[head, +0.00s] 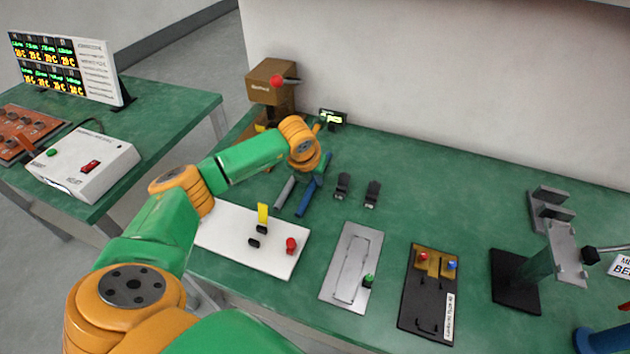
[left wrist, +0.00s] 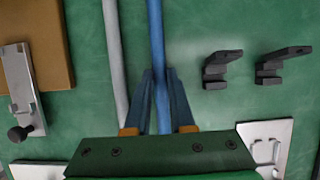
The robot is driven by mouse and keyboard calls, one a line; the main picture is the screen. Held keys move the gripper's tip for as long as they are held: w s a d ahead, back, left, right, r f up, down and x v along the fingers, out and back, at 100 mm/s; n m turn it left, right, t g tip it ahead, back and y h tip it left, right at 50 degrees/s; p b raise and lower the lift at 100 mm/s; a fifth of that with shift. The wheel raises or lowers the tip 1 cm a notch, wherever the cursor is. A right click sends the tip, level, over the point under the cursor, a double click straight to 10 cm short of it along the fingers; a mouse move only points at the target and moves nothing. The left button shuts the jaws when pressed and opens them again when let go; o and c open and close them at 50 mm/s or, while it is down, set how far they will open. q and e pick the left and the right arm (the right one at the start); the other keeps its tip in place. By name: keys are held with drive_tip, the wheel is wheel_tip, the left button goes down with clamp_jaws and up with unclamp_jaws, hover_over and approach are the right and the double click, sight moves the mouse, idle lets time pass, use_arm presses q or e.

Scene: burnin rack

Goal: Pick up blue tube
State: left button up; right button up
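The blue tube (head: 306,198) lies at the left of the green bench, beside a grey tube (head: 285,191). In the left wrist view the blue tube (left wrist: 156,35) runs down between the two fingers of my left gripper (left wrist: 161,82). The fingers look closed against its sides. The grey tube (left wrist: 115,60) lies just left of the fingers, outside them. In the head view my left gripper (head: 322,168) points down at the blue tube's upper part, and the wrist hides what lies behind it. My right gripper is not in view.
Two black clips (head: 342,186) stand right of the tubes. A white plate (head: 225,232) with a yellow lever is in front of them. A grey plate (head: 338,280) and a black fixture (head: 410,318) lie further right. A brown box (head: 268,88) stands behind the arm.

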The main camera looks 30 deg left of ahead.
use_arm(q)
clamp_jaws()
